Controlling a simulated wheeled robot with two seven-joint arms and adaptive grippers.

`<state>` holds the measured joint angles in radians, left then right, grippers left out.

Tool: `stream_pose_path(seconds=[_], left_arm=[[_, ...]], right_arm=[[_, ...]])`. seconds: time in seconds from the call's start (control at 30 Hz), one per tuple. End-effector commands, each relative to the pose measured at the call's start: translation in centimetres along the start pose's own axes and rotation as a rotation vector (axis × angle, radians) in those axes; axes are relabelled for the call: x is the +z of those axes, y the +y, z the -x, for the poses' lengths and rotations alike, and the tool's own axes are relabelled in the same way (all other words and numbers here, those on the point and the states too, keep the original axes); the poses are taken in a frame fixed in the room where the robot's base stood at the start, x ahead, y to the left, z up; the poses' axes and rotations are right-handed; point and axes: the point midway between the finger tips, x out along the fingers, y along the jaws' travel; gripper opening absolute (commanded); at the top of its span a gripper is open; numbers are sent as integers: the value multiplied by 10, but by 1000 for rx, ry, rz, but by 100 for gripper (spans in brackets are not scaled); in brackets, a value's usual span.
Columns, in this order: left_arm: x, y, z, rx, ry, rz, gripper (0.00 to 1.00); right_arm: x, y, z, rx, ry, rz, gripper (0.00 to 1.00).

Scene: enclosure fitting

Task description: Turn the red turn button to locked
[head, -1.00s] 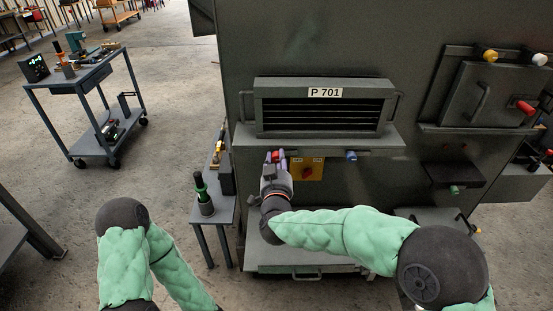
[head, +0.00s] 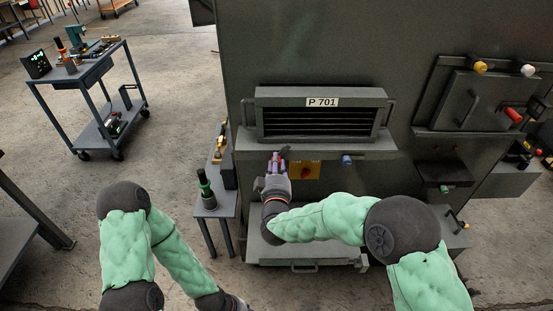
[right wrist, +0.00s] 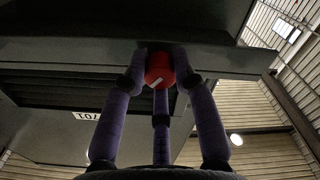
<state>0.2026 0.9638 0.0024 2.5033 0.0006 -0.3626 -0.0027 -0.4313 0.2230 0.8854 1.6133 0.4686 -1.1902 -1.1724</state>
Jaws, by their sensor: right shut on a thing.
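The red turn button (right wrist: 158,70) sits under the front edge of the ledge below the P 701 unit (head: 320,120). In the right wrist view it is a round red knob with a short slanted white mark. My right gripper (head: 277,160) has its purple fingers closed around it, and they hide most of it in the head view. I cannot tell from the mark whether the button is locked. My left gripper (head: 237,304) is only partly in view at the bottom edge, apart from the enclosure.
A blue button (head: 347,160) and a yellow plate with a red rotary switch (head: 305,171) are right of my right gripper. A cart (head: 90,95) stands farther left, with open floor between.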

Motion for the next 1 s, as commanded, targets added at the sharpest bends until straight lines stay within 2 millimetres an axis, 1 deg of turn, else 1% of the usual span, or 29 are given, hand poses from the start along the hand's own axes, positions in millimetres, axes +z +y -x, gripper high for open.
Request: stream_pose_path(seconds=[0.03,0.3,0.5,0.7,1.0], left_arm=[[0,2,7,0,0,0,37],[1,8,22,0,0,0,37],[1,11,30,0,0,0,37],[1,13,36,0,0,0,37],[2,14,39,0,0,0,37]], right_arm=[[-8,4,-2,6,10,43,0],[-8,3,-2,8,11,292,0],[-7,2,-2,7,10,444,0],[-6,2,-2,8,10,552,0],[-6,1,-1,8,11,627,0]])
